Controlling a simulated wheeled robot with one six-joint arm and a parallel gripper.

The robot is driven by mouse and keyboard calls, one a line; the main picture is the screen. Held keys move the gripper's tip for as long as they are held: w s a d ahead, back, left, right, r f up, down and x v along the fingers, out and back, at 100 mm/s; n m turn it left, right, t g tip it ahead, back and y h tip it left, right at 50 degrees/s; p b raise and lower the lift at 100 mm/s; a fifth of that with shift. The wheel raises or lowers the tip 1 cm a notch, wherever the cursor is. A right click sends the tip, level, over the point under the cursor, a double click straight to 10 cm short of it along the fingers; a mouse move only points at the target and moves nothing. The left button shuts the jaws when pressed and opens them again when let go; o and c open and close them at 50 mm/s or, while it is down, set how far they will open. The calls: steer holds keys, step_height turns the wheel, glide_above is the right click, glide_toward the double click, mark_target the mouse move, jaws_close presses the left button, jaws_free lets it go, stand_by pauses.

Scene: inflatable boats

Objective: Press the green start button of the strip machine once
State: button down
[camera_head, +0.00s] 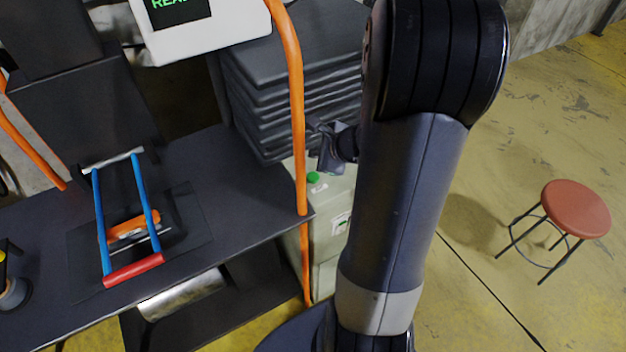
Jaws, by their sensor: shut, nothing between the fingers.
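The green start button (313,177) sits on top of a pale green-grey cabinet, the strip machine (328,215), in the middle of the view. A small white label lies just in front of the button. My gripper (325,168) is shut and empty, close beside and slightly right of the button. I cannot tell whether it touches the button. My own arm hides the right part of the machine.
An orange post (298,110) stands just left of the button. A stack of dark folded sheets (290,75) is behind it. A dark workbench (235,185) holds a blue-handled frame (102,225). A red stool (576,208) stands on open yellow floor at right.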

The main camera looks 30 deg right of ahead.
mark_target(316, 179)
steer(key=shift+f+b, duration=2.2)
steer(key=shift+f, duration=0.6)
steer(key=shift+f, duration=0.1)
steer(key=shift+f+b, duration=0.3)
steer(key=shift+b, duration=0.2)
steer(key=shift+f+b, duration=0.4)
steer(key=shift+b, duration=0.1)
steer(key=shift+r, duration=0.15)
stand_by(0.4)
steer(key=shift+r+p, duration=0.65)
steer(key=shift+r, duration=0.05)
steer(key=shift+r, duration=0.1)
step_height(316, 179, up, 5)
steer(key=p, duration=0.4)
